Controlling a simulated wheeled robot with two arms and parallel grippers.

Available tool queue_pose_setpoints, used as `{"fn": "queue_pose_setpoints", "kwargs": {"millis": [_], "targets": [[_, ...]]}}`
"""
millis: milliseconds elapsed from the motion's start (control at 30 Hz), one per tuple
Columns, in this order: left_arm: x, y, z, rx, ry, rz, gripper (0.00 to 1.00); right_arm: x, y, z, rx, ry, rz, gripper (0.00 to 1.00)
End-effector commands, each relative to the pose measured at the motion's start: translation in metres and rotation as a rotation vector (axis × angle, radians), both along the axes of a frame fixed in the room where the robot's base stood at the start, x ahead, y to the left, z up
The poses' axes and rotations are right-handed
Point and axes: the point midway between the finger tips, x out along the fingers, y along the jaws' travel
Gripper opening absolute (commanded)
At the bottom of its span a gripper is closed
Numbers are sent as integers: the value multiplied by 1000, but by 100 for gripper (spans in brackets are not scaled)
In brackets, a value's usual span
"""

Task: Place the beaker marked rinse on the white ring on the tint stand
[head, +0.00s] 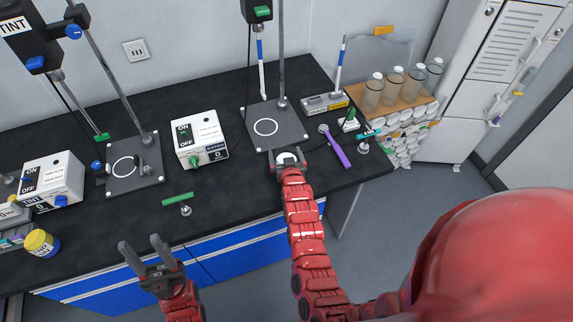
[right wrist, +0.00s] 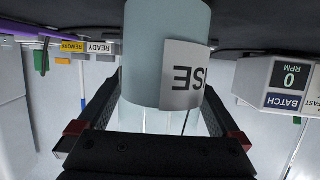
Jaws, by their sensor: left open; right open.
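The beaker marked rinse (right wrist: 165,50) fills the middle of the right wrist view, upside down there, with part of its label (right wrist: 185,75) showing "SE". It stands between the fingers of my right gripper (right wrist: 160,115), which is open around it. In the head view the beaker's round top (head: 288,158) shows at my right gripper (head: 288,164), at the table's front edge by the batch plate. The tint stand's plate (head: 150,178) is at the left, with its white ring (head: 124,166). My left gripper (head: 141,245) is open and empty in front of the table.
A second plate (head: 290,135) with a white ring lies behind the beaker. A batch control box (head: 199,140) stands between the stands. A green-handled tool (head: 178,199) and a yellow jar (head: 41,243) are at the front left. A purple tool (head: 336,148) lies right of the beaker.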

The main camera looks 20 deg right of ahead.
Motion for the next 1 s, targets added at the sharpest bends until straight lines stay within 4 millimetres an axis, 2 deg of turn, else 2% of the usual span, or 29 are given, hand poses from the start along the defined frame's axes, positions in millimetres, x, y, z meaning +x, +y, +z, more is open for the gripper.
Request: {"fn": "queue_pose_setpoints", "kwargs": {"millis": [133,667,700,1000], "targets": [[0,0,0,0,0,0,50,0,0,0,0,0,0,98],[0,0,0,0,0,0,50,0,0,0,0,0,0,3],[0,0,0,0,0,0,50,0,0,0,0,0,0,0],[0,0,-1,0,0,0,50,0,0,1,0,-2,0,0]]}}
